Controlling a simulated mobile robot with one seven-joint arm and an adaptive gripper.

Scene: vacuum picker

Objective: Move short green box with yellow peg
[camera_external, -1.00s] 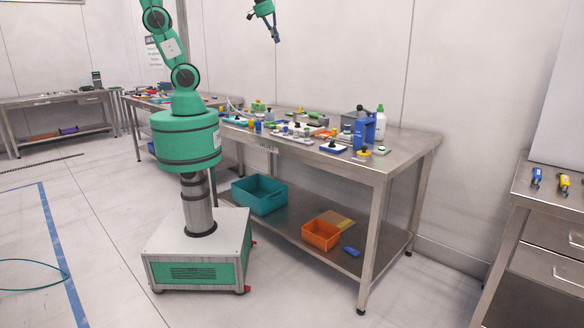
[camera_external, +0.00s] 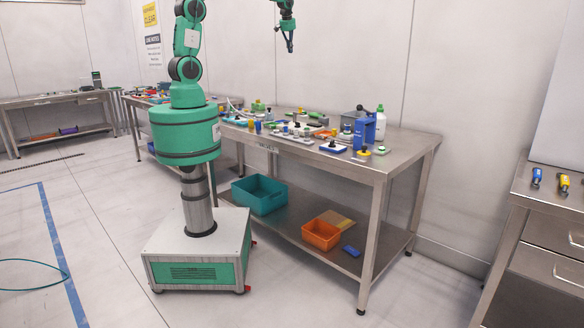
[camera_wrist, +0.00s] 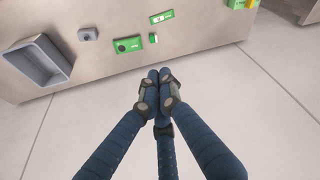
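My gripper (camera_external: 290,48) hangs high above the back of the steel worktable, fingers pointing down. In the wrist view its blue fingers (camera_wrist: 162,78) meet at the tips, with nothing visible between them. They appear over the table's edge and the floor. A green piece with yellow on it (camera_wrist: 238,4) is cut off at the top right of the wrist view. A green box with a black round spot (camera_wrist: 129,45), a small green block (camera_wrist: 153,38) and a flat green box (camera_wrist: 162,17) lie on the table. I cannot tell which is the short green box with yellow peg.
A grey open tray (camera_wrist: 17,61) and a small grey block (camera_wrist: 88,34) lie left in the wrist view. Teal (camera_external: 259,203) and orange (camera_external: 321,241) bins stand below.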

